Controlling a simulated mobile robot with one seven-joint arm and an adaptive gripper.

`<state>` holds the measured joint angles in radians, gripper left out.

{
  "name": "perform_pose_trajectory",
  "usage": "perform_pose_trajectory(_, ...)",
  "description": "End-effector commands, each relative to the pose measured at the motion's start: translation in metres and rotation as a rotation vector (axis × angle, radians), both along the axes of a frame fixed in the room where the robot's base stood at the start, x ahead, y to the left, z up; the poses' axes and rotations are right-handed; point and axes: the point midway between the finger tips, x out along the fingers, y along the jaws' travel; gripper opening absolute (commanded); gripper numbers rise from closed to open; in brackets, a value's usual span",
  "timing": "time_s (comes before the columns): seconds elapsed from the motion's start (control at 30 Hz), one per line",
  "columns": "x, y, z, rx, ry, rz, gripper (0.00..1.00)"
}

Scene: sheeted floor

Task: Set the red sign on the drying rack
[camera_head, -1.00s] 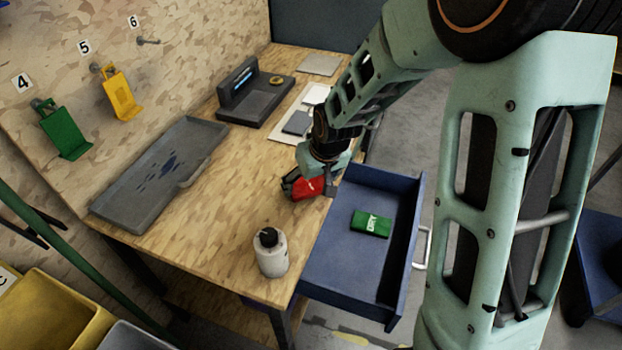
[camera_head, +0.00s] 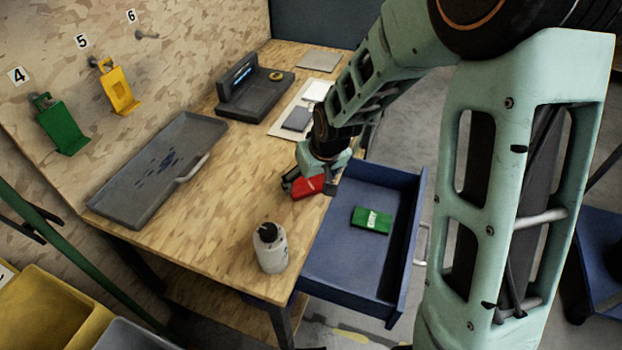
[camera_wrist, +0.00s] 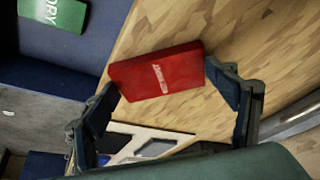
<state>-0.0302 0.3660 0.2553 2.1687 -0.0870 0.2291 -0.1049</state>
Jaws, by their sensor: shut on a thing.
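The red sign (camera_head: 308,187) is a small red block with white lettering. It is at the table's right edge, beside the open drawer, and also shows in the wrist view (camera_wrist: 158,72). My gripper (camera_head: 311,180) is shut on it, with one finger at each end in the wrist view (camera_wrist: 170,86). I cannot tell whether the sign touches the tabletop. A shallow grey tray (camera_head: 130,200) with dark blue marks and a handle lies at the table's left side, against the wall. I cannot tell whether it is the drying rack.
A white bottle (camera_head: 270,252) stands near the front edge. A dark grey device (camera_head: 255,98) is at the back. Green (camera_head: 62,127) and yellow (camera_head: 118,90) holders hang on the wall. The middle tabletop is clear.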

Motion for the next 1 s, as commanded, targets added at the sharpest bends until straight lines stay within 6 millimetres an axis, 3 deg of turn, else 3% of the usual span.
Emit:
perform_pose_trajectory(0.2, 0.0, 0.0, 0.0, 0.0, 0.0, 0.0, 0.99)
perform_pose_trajectory(0.57, -0.001, -0.001, 0.003, 0.0, -0.001, -0.001, 0.99)
perform_pose_trajectory(0.77, -0.007, -0.005, 0.024, 0.001, -0.004, -0.003, 0.99)
perform_pose_trajectory(1.0, -0.022, -0.012, 0.063, -0.001, -0.006, -0.003, 0.99)
